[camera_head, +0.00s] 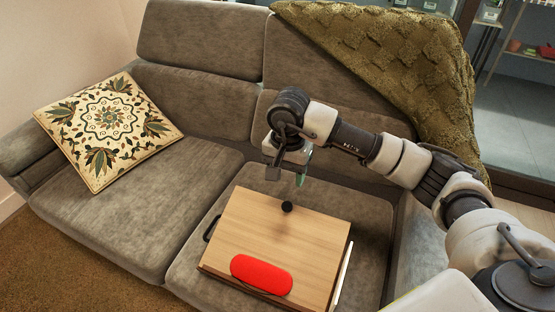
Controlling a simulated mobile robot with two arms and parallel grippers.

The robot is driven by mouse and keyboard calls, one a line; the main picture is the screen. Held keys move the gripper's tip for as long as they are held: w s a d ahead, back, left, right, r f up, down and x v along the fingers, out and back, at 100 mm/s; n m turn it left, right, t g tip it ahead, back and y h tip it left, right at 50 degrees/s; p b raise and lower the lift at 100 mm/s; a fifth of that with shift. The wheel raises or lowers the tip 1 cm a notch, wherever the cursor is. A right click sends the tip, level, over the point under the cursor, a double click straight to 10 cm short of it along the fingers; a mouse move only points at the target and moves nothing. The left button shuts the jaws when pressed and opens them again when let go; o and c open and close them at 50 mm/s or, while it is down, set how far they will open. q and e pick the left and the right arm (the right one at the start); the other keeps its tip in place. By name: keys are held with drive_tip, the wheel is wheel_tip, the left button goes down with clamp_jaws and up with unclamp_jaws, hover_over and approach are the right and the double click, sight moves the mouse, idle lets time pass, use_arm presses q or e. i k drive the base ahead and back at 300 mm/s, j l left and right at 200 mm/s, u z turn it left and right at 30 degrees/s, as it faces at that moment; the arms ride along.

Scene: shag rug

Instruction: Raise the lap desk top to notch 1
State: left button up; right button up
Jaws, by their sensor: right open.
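The lap desk (310,237) lies on the right seat cushion of the sofa, with a light wooden top. A black round knob (287,207) shows near the top's far edge. A red oblong case (262,275) lies on the near part of the top. A dark handle (212,228) shows at the desk's left side. The top looks close to flat; its notches are hidden. My right gripper (287,174) is open and empty, above the desk's far edge and a little beyond the knob. My left gripper is out of view.
The grey sofa (140,215) has a patterned pillow (108,130) on its left seat. An olive throw (400,55) drapes over the right backrest. The left seat's front is clear. A pale thin strip (343,274) runs along the desk's right side.

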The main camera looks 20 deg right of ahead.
sight(306, 244)
drive_tip(key=k, duration=1)
